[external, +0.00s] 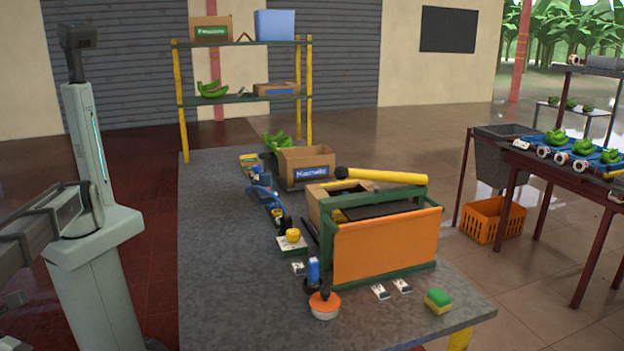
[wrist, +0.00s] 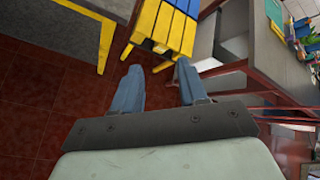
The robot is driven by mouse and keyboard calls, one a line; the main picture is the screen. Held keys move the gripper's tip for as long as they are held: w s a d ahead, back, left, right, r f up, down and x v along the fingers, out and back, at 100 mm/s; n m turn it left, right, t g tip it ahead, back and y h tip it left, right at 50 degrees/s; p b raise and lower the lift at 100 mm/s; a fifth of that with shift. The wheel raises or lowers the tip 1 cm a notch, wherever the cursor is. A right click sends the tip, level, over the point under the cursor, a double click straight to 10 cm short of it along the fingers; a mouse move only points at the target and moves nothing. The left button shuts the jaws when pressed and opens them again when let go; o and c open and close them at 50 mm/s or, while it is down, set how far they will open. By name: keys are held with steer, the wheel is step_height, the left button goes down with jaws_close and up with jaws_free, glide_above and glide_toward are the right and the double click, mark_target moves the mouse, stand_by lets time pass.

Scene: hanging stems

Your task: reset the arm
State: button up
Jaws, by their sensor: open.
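My gripper (wrist: 159,85) shows in the wrist view with its two blue-grey fingers spread apart and nothing between them. It points over a dark red tiled floor, with yellow and blue pieces (wrist: 165,28) beyond the fingertips. In the external view, parts of my arm and its pale column stand at the left, beside the grey table. I cannot make out the fingers there.
The grey table (external: 225,270) holds an orange-panelled green frame (external: 385,248), a cardboard box (external: 308,165), a yellow-handled tool (external: 385,176), a sponge (external: 438,300) and small items. A shelf rack (external: 245,98) stands behind. An orange crate (external: 493,219) sits on the floor. The table's left part is clear.

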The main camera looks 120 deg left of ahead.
steer(key=s+a+f+n+g, duration=0.2)
steer(key=a+f, duration=0.5)
steer(key=f, duration=0.6)
steer(key=s+a+f+n+g, duration=0.1)
steer(key=s+a+f+g, duration=0.1)
steer(key=a+f, duration=0.85)
steer(key=s+a+f+n+g, duration=0.2)
steer(key=s+a+f, duration=0.4)
steer(key=f, duration=0.4)
steer(key=s+a+f+n+g, duration=0.2)
steer(key=s+a+f, duration=0.2)
steer(key=a+f, duration=0.5)
steer(key=s+a+f+n+g+h, duration=0.1)
steer(key=s+a+f+n+g, duration=0.15)
steer(key=s+a+f, duration=0.5)
steer(key=s+a+f+n+g+h, duration=0.1)
steer(key=s+a+f+n, duration=0.3)
steer(key=s, duration=0.6)
steer(key=s+a+f+n+g+h, duration=0.1)
steer(key=s+f+n+g+h, duration=0.1)
steer(key=s, duration=0.9)
steer(key=s+a+f+n+g+h, duration=0.1)
steer(key=s+f+n, duration=0.3)
steer(key=s, duration=0.7)
steer(key=shift+s+a+g+h, duration=0.15)
steer(key=shift+a+g+h, duration=0.2)
steer(key=shift+g+h, duration=0.15)
